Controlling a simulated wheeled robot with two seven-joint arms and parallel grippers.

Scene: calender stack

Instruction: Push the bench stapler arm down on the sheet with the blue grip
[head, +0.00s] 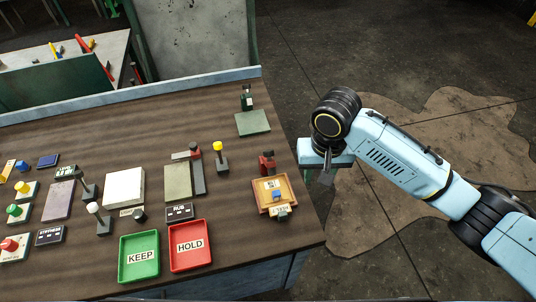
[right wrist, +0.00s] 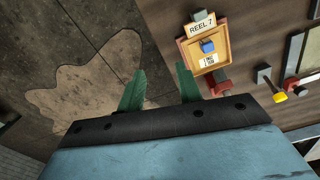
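A small red device (head: 267,160), possibly the bench stapler, stands at the tray's back edge and also shows in the wrist view (right wrist: 219,86). I cannot tell its arm's position. My right gripper (head: 326,174) is off the table's right edge, beside the tray and apart from it. In the wrist view its green fingers (right wrist: 160,88) are spread with nothing between them. My left gripper is not in view.
Green KEEP (head: 139,258) and red HOLD (head: 191,247) trays lie in front. Pads, a yellow-topped post (head: 219,157) and several knobs crowd the left. Open floor lies right of the table.

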